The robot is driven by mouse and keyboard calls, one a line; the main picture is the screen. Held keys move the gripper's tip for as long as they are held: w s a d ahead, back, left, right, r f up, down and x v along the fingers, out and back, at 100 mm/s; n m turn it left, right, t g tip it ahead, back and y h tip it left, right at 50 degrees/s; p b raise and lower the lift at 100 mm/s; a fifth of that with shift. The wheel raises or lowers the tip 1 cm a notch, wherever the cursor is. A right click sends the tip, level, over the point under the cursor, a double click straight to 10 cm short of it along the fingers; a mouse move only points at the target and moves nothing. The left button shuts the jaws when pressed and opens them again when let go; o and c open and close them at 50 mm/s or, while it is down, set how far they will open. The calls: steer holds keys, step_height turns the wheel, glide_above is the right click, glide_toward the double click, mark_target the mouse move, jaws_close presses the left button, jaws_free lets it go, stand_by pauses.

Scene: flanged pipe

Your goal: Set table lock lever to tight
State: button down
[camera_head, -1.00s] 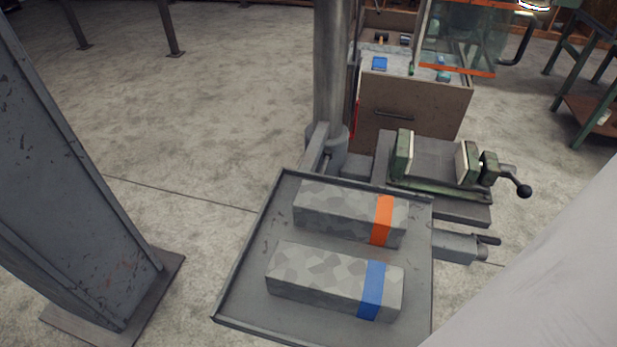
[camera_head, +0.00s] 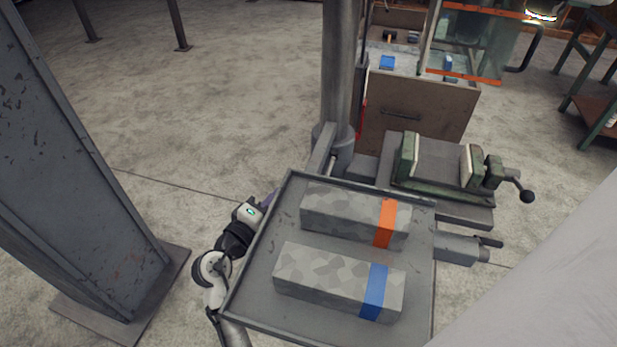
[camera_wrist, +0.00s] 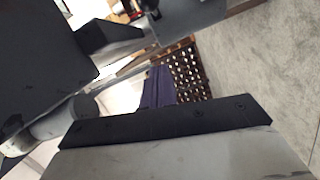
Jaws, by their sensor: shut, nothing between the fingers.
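The grey table tray (camera_head: 262,262) is carried on a bracket (camera_head: 322,150) at the upright column (camera_head: 338,70). A grey fitting (camera_head: 458,250) with a dark bar-like handle (camera_head: 488,242) sticks out at the tray's right side. I cannot tell whether this handle is the table lock lever; no other lever shows clearly near the column. My gripper (camera_head: 262,203) is low beside the tray's left edge, short of the column, shut and empty. Its tip is partly hidden by the tray edge. The wrist view is filled by dark close surfaces and shows no clear lever.
Two camouflage-patterned blocks, one with an orange band (camera_head: 384,224) and one with a blue band (camera_head: 374,292), lie on the tray. A green vise (camera_head: 445,185) stands behind it. A steel post (camera_head: 75,170) rises at left.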

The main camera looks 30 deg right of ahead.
mark_target(328, 173)
steer(key=shift+s+d+f, duration=0.1)
steer(key=shift+s+d, duration=0.1)
steer(key=w+d+f+p, duration=0.1)
steer(key=d+p, duration=0.4)
steer(key=d, duration=0.6)
steer(key=shift+w+d+f, duration=0.15)
steer(key=shift+w+d, duration=0.05)
steer(key=shift+w, duration=0.25)
